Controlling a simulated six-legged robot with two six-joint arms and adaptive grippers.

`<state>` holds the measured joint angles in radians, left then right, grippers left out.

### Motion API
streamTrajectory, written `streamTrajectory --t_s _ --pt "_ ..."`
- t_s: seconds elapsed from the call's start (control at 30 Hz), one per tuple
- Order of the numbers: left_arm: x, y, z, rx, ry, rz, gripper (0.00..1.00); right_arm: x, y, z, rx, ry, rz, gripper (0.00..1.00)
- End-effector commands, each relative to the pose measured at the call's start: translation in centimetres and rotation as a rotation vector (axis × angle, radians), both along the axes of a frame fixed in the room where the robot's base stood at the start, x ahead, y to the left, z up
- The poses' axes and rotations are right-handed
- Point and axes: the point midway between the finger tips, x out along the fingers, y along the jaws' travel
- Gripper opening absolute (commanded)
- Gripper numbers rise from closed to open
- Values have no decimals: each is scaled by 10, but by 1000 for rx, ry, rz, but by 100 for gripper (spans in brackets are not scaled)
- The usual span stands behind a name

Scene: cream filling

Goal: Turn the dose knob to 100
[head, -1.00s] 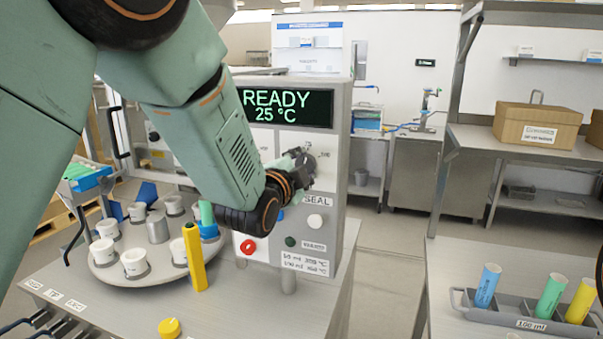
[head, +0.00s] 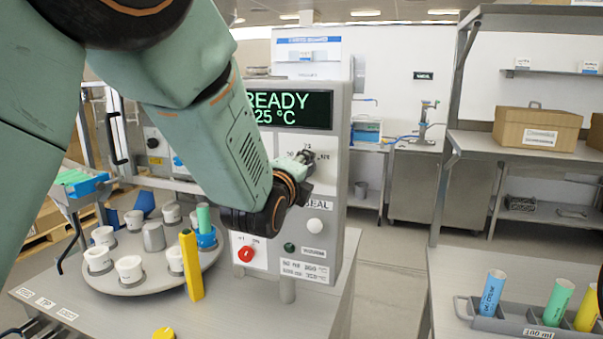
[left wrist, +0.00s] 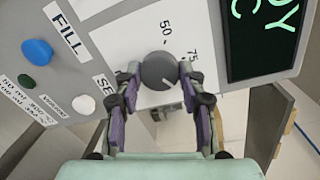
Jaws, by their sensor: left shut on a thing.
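The dose knob (left wrist: 160,70) is a round dark grey knob with a thin light mark, on a white panel of the machine. The labels 50 and 75 show beside it in the left wrist view; no 100 label is visible there. My left gripper (left wrist: 158,76) has one finger on each side of the knob and is shut on it. In the head view my left gripper (head: 302,160) is at the machine's front and mostly hides the knob. The light mark points toward the lower right in the wrist picture. My right gripper is not in view.
The display (head: 290,109) reads READY, 25 °C. Below the knob are a white button (head: 315,228) and a red knob (head: 246,254). A turntable with white cups (head: 130,269) stands left, beside a yellow post (head: 191,265). A tube rack (head: 510,325) stands right.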

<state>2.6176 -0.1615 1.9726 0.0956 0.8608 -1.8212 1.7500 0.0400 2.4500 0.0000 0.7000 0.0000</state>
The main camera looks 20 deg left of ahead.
Motion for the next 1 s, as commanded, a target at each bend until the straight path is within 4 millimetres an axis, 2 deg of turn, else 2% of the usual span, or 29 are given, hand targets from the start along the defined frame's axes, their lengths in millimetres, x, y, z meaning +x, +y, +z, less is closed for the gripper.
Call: streamTrajectory --t_s 0.63,0.67,0.9,1.0 --pt "-1 -1 -6 55 13 -2 9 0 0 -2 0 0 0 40" --pt "-1 -1 -6 55 13 -2 41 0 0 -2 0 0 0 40" --pt "-1 0 -4 53 9 -1 62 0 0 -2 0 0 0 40" --pt "-1 0 -3 52 7 -1 63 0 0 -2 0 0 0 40"
